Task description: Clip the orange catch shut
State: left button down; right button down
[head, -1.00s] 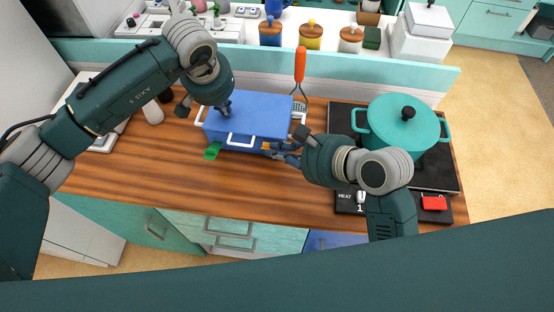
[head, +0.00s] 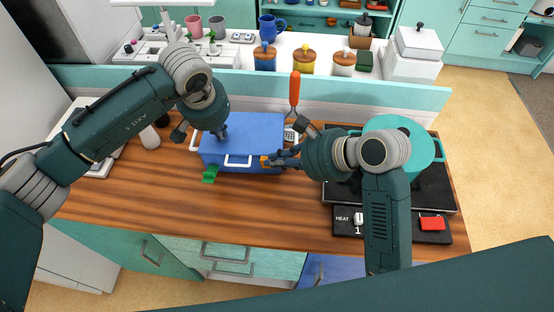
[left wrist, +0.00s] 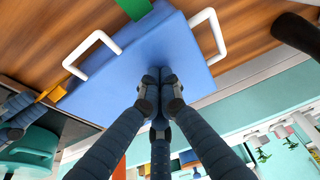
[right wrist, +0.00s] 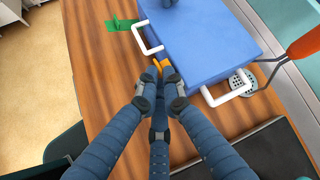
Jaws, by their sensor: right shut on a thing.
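A blue box (head: 255,130) with a closed lid and white handles sits on the wooden counter. The small orange catch (head: 264,162) is at the right part of its front side; it also shows in the left wrist view (left wrist: 52,93). My right gripper (right wrist: 160,72) is shut on the orange catch, its fingertips hiding part of it. A green catch (head: 210,174) sticks outward from the front near the left corner. My left gripper (left wrist: 160,74) has its fingers together, its tips at the top of the lid; it holds nothing that I can see.
A teal pot (head: 400,140) stands on the dark hob to the right. An orange-handled utensil (head: 294,90) stands behind the box near a grater. The front counter (head: 160,205) is clear. A raised ledge (head: 350,93) runs behind, with jars beyond.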

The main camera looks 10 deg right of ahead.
pick_arm(q)
jog(key=shift+s+d+f, duration=0.1)
jog(key=shift+s+f, duration=0.2)
jog(key=shift+f, duration=0.05)
pick_arm(e)
jog(key=shift+w+a+r, duration=0.1)
jog(key=shift+a+r, duration=0.05)
jog(key=shift+r, duration=0.1)
jog(key=c, duration=2.2)
grip_release()
jog(key=shift+o, duration=1)
jog(key=shift+f, duration=0.15)
pick_arm(q)
jog(key=shift+a, duration=0.2)
pick_arm(e)
jog(key=v, duration=1.2)
pick_arm(q)
jog(key=shift+r, duration=0.1)
